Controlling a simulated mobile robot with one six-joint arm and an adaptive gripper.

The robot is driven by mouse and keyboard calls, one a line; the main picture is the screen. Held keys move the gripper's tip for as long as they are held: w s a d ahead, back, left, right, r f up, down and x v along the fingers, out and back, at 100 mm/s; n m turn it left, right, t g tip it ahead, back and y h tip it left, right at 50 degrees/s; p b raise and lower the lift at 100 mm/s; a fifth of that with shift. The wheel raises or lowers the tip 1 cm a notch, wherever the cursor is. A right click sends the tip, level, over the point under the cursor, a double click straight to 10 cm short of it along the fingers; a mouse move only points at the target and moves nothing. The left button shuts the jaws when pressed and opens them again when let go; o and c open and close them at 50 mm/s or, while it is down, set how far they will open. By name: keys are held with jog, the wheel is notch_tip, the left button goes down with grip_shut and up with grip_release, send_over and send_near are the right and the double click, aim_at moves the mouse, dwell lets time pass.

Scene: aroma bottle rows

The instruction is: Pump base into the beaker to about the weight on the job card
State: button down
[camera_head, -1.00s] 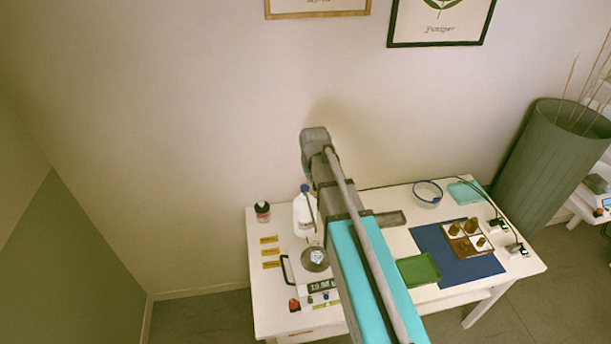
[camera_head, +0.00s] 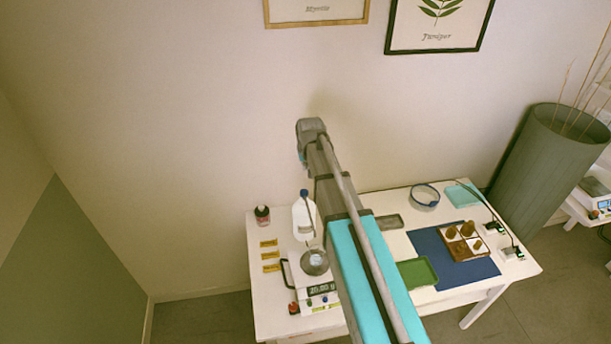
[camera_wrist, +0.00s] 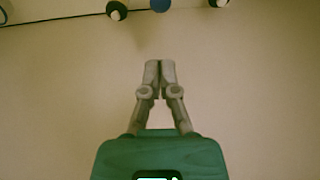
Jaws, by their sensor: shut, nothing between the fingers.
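A white pump bottle (camera_head: 303,218) with a blue top stands upright at the left of the table. In front of it a round grey vessel, seemingly the beaker (camera_head: 314,263), sits on the scale. The scale's lit display (camera_head: 321,289) seems to read 20.00, but the digits are small. My gripper (camera_wrist: 160,62) is shut and empty in the wrist view, fingertips together over a plain pale surface. A blue round thing (camera_wrist: 160,4) is cut off at that view's top edge, apart from the fingers. I cannot make out a job card.
Yellow labels (camera_head: 269,255) and a small dark bottle (camera_head: 262,214) are at the left of the table. A green tray (camera_head: 416,273), a blue mat (camera_head: 470,267) with a box of brown bottles, and a clear round dish (camera_head: 425,197) are to the right. The wall is behind.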

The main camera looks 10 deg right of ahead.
jog(key=b, duration=1)
send_over(305, 192)
jog(key=shift+a+f, duration=0.1)
jog(key=shift+f, duration=4.75)
jog(key=shift+f+b, duration=1.55)
jog(key=shift+f, duration=0.3)
jog(key=shift+f, duration=0.1)
jog(key=shift+f+b, duration=0.85)
jog(key=shift+b, duration=0.15)
jog(key=shift+s, duration=0.1)
jog(key=shift+r, duration=0.1)
notch_tip(305, 192, up, 4)
jog(key=p, duration=0.4)
jog(key=p+v, duration=0.9)
jog(key=v, duration=0.1)
jog(key=shift+p, duration=0.4)
